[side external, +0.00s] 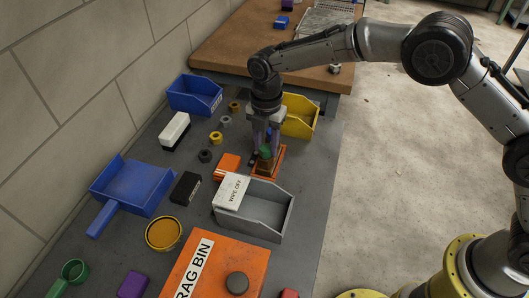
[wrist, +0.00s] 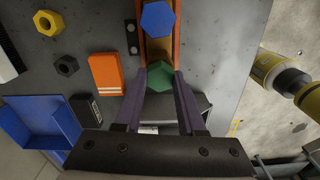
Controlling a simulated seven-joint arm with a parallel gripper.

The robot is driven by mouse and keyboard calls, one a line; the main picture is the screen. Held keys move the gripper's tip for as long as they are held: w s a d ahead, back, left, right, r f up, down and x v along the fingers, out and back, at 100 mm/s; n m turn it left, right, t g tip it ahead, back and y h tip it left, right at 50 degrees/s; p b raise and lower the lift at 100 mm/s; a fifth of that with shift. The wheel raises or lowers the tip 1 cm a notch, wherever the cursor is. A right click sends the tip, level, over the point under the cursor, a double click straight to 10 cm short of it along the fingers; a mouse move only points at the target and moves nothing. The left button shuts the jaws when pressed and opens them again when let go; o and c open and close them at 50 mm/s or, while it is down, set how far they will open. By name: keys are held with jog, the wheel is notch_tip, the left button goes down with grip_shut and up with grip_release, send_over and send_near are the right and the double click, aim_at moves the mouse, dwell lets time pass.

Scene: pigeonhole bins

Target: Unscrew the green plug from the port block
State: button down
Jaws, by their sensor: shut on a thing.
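The port block (side external: 265,168) is a brassy body on an orange base, standing on the grey bench top. It also shows in the wrist view (wrist: 159,48), where a blue hex plug (wrist: 158,19) sits at its far end. The green hex plug (wrist: 160,76) is at the near end, and its green also shows in the side view (side external: 266,151). My gripper (wrist: 161,80) points down over the block, its purple fingers shut on the sides of the green plug. The plug's lower part is hidden, so I cannot tell how deep it sits.
An orange box (wrist: 106,72) and dark nut (wrist: 66,66) lie left of the block in the wrist view. A grey bin (side external: 270,225) with a white "WIPE OFF" box (side external: 231,191) stands in front; a yellow bin (side external: 299,117) stands behind.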

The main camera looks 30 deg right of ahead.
aim_at(266, 147)
jog(key=shift+r, duration=1.1)
jog(key=shift+r, duration=1.9)
